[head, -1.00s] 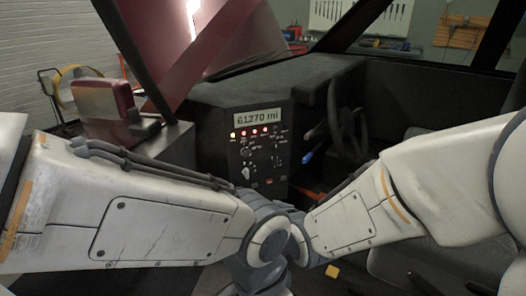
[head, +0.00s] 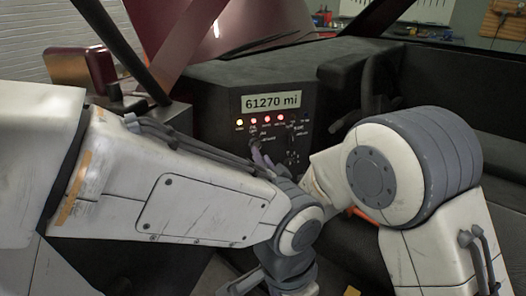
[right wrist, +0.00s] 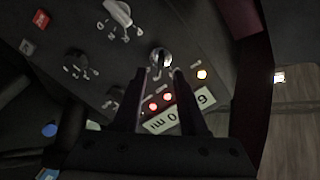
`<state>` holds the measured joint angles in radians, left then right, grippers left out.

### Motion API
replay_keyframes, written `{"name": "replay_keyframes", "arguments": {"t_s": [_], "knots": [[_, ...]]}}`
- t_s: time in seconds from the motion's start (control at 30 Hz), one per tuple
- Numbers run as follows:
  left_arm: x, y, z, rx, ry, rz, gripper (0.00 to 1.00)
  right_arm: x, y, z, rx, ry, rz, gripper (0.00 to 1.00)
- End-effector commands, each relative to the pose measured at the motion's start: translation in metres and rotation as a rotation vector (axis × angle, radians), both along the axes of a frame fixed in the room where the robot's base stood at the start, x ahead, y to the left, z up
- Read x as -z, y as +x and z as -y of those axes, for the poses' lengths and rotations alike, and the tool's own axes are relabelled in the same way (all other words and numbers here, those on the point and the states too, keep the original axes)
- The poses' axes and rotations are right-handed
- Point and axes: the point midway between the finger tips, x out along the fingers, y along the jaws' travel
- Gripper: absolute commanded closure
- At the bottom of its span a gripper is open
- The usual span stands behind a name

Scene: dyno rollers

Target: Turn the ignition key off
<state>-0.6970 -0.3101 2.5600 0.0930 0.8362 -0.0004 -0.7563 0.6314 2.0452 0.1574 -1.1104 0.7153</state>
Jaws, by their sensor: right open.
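The ignition key (right wrist: 160,58) looks like a silver switch on the dark dashboard panel (head: 215,150). In the right wrist view it stands just ahead of my right gripper (right wrist: 157,74), whose two dark fingers are open and point at it, one on each side. I cannot tell whether they touch it. In the head view my right gripper (head: 262,158) is at the panel below the warning lights, partly hidden by my left arm. My left arm lies across the front. Its wrist bends down at the bottom, and its finger state does not show.
A display (head: 272,102) reading 61270 mi sits above several lit lights (head: 267,119). A white knob (right wrist: 118,12) and a dark knob (right wrist: 75,62) are near the key. The steering wheel (head: 372,85) stands to the right. My left wrist is close to my right forearm.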

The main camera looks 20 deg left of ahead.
Motion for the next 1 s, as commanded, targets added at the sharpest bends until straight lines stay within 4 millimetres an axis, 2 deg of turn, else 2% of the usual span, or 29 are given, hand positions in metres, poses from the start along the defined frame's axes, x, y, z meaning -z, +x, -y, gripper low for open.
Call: {"name": "replay_keyframes", "arguments": {"t_s": [0.1, 0.23, 0.6, 0.63, 0.73, 0.87, 0.9, 1.0], "knots": [[-0.001, 0.000, 0.000, 0.000, 0.000, 0.000, 0.31, 0.000, 0.016, -0.013, -0.001, 0.001, 0.001, 0.58], [-0.001, 0.000, 0.000, 0.000, 0.000, 0.000, 0.31, 0.000, 0.026, -0.020, -0.001, 0.000, 0.001, 0.58], [-0.001, 0.000, 0.000, 0.000, 0.000, 0.000, 0.31, 0.000, 0.032, -0.020, 0.003, 0.000, 0.000, 0.58], [-0.001, 0.000, 0.000, 0.000, 0.000, 0.000, 0.31, 0.000, 0.032, -0.020, 0.004, 0.000, 0.001, 0.62], [-0.001, 0.000, 0.000, 0.000, 0.000, 0.000, 0.31, 0.000, 0.032, -0.019, 0.004, 0.000, 0.000, 1.00], [-0.001, 0.000, 0.000, 0.000, 0.000, 0.000, 0.31, -0.001, 0.032, -0.019, 0.004, 0.001, 0.001, 1.00], [-0.001, 0.000, 0.000, 0.000, 0.000, 0.000, 0.31, 0.000, 0.032, -0.011, 0.006, -0.001, 0.001, 1.00], [0.000, 0.000, 0.000, 0.000, 0.000, 0.000, 0.31, 0.000, 0.033, -0.015, 0.007, -0.004, 0.003, 1.00]]}}
